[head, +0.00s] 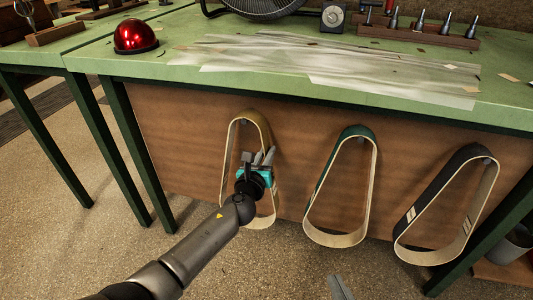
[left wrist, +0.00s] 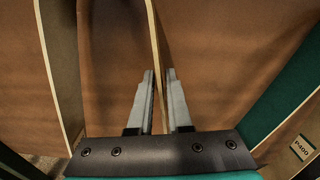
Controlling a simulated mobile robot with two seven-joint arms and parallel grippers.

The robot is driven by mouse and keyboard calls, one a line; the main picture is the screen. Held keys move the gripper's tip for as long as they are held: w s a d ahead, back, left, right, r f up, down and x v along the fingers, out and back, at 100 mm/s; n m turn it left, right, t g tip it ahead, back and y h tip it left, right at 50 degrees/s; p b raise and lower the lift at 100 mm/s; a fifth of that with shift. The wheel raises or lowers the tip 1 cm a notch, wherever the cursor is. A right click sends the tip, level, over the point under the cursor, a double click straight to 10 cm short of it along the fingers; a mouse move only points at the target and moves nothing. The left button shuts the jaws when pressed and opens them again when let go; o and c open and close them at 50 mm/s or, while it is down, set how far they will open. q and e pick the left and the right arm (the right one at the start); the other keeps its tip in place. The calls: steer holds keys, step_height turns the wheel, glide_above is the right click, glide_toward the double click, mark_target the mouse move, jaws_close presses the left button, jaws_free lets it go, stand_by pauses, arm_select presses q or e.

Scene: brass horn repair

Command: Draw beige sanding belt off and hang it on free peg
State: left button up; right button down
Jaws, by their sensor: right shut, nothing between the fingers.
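The beige sanding belt (head: 226,165) hangs as a long loop on the bench's front panel, at the left of three belts. My left gripper (head: 264,158) is at the loop's right-hand strand. In the left wrist view its two fingers (left wrist: 159,75) stand either side of the belt's edge (left wrist: 155,35), with a narrow gap showing, so it looks open around the strand. The tips of my right gripper (head: 340,288) show at the bottom edge of the head view, shut and empty, well away from the belts. I see no free peg.
A green belt (head: 323,180) hangs in the middle and a black belt (head: 407,222) at the right. The green bench top (head: 300,85) overhangs them. A red dome (head: 136,35) and a fan (head: 252,8) stand on it. A bin (head: 508,245) stands lower right.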

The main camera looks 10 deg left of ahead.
arm_select(q)
steer(key=o, duration=0.3)
steer(key=shift+s+a+r+p, duration=0.15)
steer(key=shift+s+p, duration=0.65)
steer(key=shift+s, duration=1.2)
steer(key=shift+s+a+r+p, duration=0.15)
steer(key=shift+s+p, duration=0.65)
steer(key=shift+s, duration=1.2)
steer(key=shift+d, duration=0.15)
